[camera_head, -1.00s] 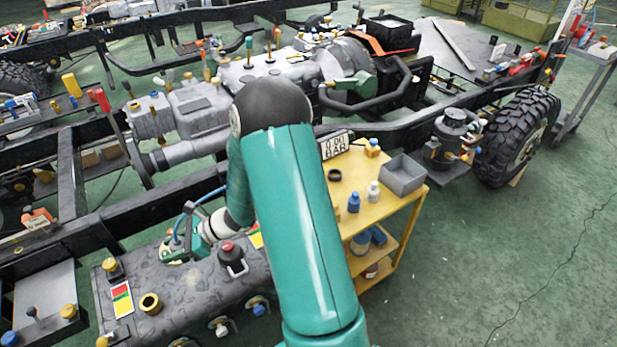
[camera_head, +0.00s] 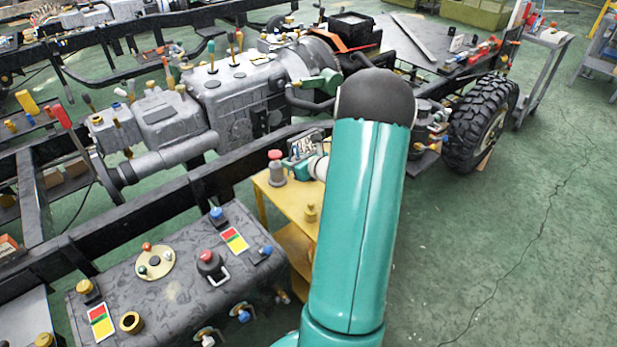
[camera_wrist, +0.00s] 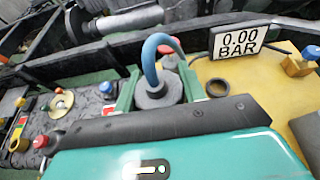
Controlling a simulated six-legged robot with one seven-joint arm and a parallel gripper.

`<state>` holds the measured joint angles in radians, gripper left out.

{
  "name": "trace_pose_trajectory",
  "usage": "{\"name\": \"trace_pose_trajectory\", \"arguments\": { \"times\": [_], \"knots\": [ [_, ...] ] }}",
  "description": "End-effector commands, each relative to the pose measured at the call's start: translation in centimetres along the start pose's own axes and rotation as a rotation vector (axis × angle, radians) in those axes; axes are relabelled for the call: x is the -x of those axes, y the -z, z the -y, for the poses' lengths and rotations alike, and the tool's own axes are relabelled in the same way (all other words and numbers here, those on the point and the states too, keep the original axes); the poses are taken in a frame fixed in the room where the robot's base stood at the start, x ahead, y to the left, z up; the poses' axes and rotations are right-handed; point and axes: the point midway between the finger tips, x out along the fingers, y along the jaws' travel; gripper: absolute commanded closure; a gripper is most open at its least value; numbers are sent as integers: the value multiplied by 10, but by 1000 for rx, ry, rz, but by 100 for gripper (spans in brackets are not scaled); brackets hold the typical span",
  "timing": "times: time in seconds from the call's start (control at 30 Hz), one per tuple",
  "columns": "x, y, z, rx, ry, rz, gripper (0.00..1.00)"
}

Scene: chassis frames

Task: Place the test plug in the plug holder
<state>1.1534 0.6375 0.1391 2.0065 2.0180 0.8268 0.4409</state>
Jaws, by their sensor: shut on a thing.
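The test plug (camera_wrist: 156,94) is a grey cylinder with a blue hose curving out of its top, seen in the wrist view. My gripper (camera_wrist: 158,88) is shut on it, one green finger on each side. In the head view my gripper (camera_head: 304,168) is over the far left part of the yellow cart (camera_head: 280,200), largely hidden by my arm. A black ring (camera_wrist: 217,88), which looks like the plug holder, lies on the cart top just right of the plug in the wrist view. The plug is apart from it. In the head view the ring is hidden.
A red-topped grey object (camera_head: 277,168) stands close to my gripper. A "0.00 BAR" sign (camera_wrist: 238,41) stands behind the ring, and a blue-topped yellow fitting (camera_wrist: 298,65) is to its right. The black chassis rail (camera_head: 170,205) runs behind the cart. The grey tank (camera_head: 170,295) is left.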

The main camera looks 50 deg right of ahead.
Motion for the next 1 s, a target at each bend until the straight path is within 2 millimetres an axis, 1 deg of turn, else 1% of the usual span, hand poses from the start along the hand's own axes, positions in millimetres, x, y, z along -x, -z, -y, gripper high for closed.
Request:
{"name": "trace_pose_trajectory", "arguments": {
  "times": [0.03, 0.07, 0.17, 0.27, 0.57, 0.7, 0.8, 0.9, 1.0],
  "knots": [
    [4, 0, 9, -9, 19, 2, 86],
    [5, 1, 13, -13, 27, 2, 86],
    [1, 2, 23, -18, 38, 2, 86],
    [-13, 6, 36, -18, 36, 2, 86],
    [-66, 17, 86, -16, 36, 2, 86],
    [-87, 36, 99, -19, 35, 1, 86],
    [-100, 45, 108, -17, 34, 2, 86],
    [-108, 51, 114, -16, 34, 2, 86],
    [-112, 54, 117, -16, 34, 3, 86]
  ]
}}
